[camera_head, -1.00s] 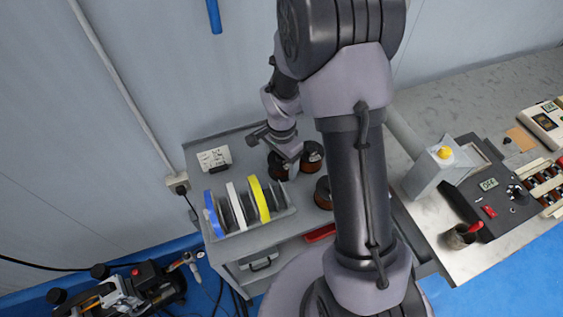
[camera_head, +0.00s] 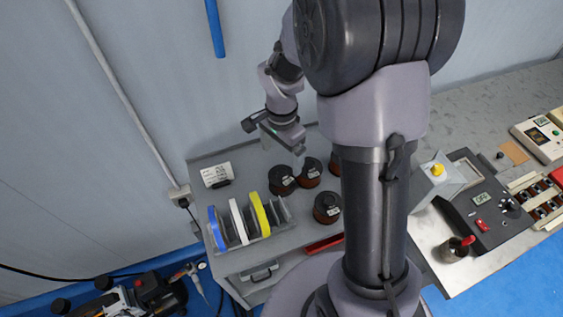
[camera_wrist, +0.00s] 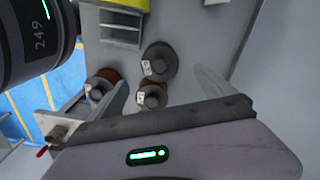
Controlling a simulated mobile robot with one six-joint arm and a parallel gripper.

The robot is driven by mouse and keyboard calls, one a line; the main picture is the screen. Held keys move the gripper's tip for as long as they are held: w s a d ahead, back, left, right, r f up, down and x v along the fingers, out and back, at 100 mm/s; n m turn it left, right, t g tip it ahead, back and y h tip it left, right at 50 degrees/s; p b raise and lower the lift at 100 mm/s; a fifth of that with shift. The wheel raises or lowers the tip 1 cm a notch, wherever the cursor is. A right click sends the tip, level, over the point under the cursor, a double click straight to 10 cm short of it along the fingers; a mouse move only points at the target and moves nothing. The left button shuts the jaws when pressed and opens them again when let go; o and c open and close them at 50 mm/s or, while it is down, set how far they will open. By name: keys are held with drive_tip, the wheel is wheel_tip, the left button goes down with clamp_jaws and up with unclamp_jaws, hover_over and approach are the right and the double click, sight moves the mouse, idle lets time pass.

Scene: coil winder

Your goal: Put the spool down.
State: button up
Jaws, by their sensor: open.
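Several dark-flanged spools with copper-brown windings stand on the grey cart top. In the head view, one spool (camera_head: 281,180) is at the left, one (camera_head: 310,173) is beside it, one (camera_head: 328,208) is nearer the front, and another (camera_head: 335,164) is partly hidden behind my arm. My gripper (camera_head: 299,149) is above and behind the left pair, apart from them, with nothing in it. In the wrist view my gripper (camera_wrist: 162,82) is open, with spools (camera_wrist: 158,61) showing below and beyond its spread fingers.
A rack (camera_head: 264,244) with blue, white and yellow reels stands at the cart's front left. A bench (camera_head: 440,125) with a control box (camera_head: 485,205) is at the right. The wall is close behind the cart.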

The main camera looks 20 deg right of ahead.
drive_tip(key=s+a+r+n+t, duration=0.1)
drive_tip(key=s+r, duration=0.1)
drive_tip(key=r, duration=0.4)
drive_tip(key=s+a+r+n+t, duration=0.1)
drive_tip(key=s+a+r+n, duration=0.1)
drive_tip(key=r, duration=0.3)
drive_tip(key=s+a+r+n+t+y, duration=0.1)
drive_tip(key=s+a+r+n+t, duration=0.1)
drive_tip(key=s, duration=0.5)
drive_tip(key=s+a+r+n+t+y, duration=0.1)
drive_tip(key=s+a+r+n, duration=0.1)
drive_tip(key=s+r+n, duration=0.2)
wheel_tip(320, 180, up, 2)
drive_tip(key=s, duration=0.3)
drive_tip(key=shift+a+r+t, duration=0.15)
drive_tip(key=shift+a+t, duration=0.25)
wheel_tip(320, 180, down, 6)
drive_tip(key=b, duration=0.6)
